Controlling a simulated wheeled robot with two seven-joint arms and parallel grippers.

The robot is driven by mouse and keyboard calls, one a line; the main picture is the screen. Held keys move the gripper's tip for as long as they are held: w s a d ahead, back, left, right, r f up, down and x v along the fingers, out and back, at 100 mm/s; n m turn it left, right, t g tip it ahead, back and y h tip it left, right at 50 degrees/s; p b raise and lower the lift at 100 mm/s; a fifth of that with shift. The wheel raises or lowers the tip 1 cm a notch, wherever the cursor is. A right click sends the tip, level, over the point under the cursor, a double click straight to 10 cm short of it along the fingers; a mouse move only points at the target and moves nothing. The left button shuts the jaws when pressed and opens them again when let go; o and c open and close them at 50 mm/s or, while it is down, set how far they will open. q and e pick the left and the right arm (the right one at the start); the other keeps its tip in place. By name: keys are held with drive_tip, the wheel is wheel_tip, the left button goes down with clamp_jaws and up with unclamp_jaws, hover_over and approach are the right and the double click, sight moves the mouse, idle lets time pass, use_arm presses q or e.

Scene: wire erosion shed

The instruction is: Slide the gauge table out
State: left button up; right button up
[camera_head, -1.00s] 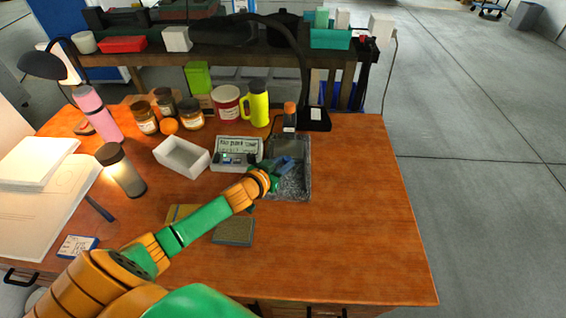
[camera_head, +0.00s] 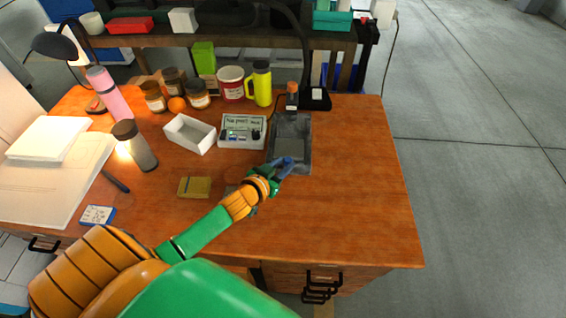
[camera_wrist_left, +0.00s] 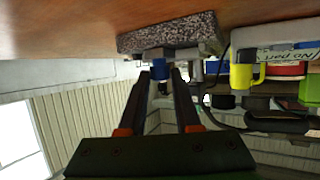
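The gauge stand with its speckled stone base (camera_head: 304,169) stands on the right part of the wooden desk. Its grey gauge table (camera_head: 292,151) lies over the front part of the base, with a darker bare strip behind it. My left gripper (camera_head: 281,165) is at the front of the stand. In the left wrist view, the two dark fingers of the left gripper (camera_wrist_left: 160,77) are on either side of a blue handle (camera_wrist_left: 160,64), just by the stone base (camera_wrist_left: 165,33). The fingers look closed on the handle, though the contact is small in view. My right gripper is out of view.
A readout box (camera_head: 242,132) and a white tray (camera_head: 190,133) stand left of the stand. A yellow flask (camera_head: 262,84) and an orange-topped bottle (camera_head: 292,97) are behind. A small yellowish block (camera_head: 194,187) lies left of my arm. The desk right of the stand is clear.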

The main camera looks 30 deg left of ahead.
use_arm(q)
drive_tip(key=o, duration=0.3)
drive_tip(key=shift+s+d+f, duration=0.1)
drive_tip(key=shift+o, duration=0.5)
drive_tip(key=v, duration=0.7)
drive_tip(key=shift+s+p, duration=0.15)
drive_tip(key=shift+p, duration=0.25)
